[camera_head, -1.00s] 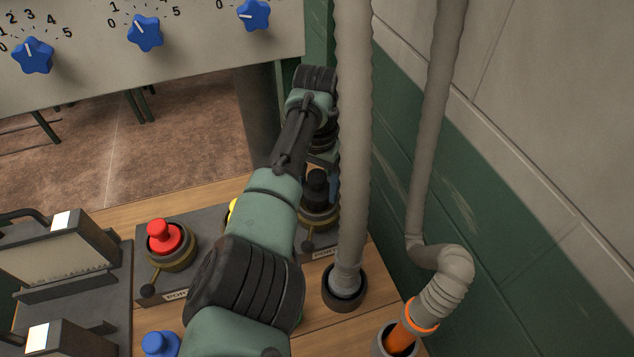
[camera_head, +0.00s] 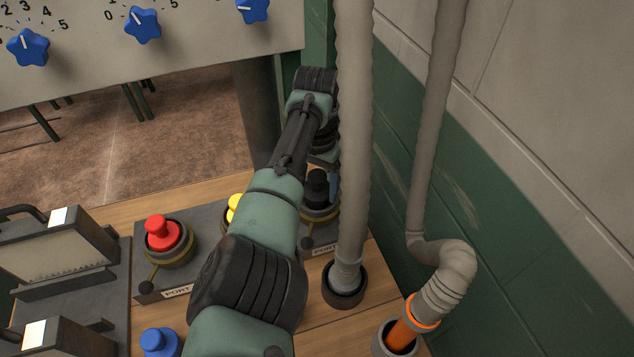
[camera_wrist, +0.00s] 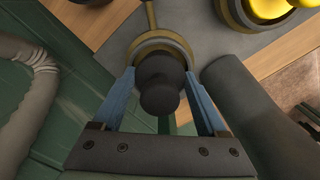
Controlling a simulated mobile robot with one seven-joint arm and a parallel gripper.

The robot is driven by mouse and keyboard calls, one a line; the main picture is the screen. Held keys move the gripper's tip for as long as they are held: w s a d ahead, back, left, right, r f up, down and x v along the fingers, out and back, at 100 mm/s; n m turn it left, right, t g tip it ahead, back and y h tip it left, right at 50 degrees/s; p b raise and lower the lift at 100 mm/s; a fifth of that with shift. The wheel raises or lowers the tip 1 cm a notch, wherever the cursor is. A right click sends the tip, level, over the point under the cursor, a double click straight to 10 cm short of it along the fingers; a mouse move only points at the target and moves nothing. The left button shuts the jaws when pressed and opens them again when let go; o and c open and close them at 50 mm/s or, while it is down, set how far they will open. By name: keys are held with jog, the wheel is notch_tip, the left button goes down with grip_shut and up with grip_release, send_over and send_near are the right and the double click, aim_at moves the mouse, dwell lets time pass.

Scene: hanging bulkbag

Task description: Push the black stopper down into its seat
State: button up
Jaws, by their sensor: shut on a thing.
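The black stopper (camera_head: 317,186) stands upright at its round brass-rimmed seat (camera_head: 319,214), partly behind the grey hose. In the wrist view, the stopper's dark knob (camera_wrist: 160,82) sits between the two blue fingers of my gripper (camera_wrist: 161,74), one on each side. The gripper is shut on it. The brass ring of the seat (camera_wrist: 163,41) shows around the stopper's far side. How deep the stopper sits cannot be told. In the head view, my arm and the hose hide most of the gripper, and a bit of blue finger shows beside the stopper.
A ribbed grey hose (camera_head: 352,160) stands just right of the gripper; a second hose (camera_head: 425,150) bends into an orange-ringed port. A red stopper (camera_head: 161,232), a yellow one (camera_head: 234,208) and a blue one (camera_head: 160,342) stand left of my arm. The green wall is close on the right.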

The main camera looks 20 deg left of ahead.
jog(key=shift+f, duration=0.15)
jog(key=o, duration=1.3)
notch_tip(320, 180, up, 13)
jog(key=shift+r+b, duration=0.1)
jog(key=shift+b, duration=0.3)
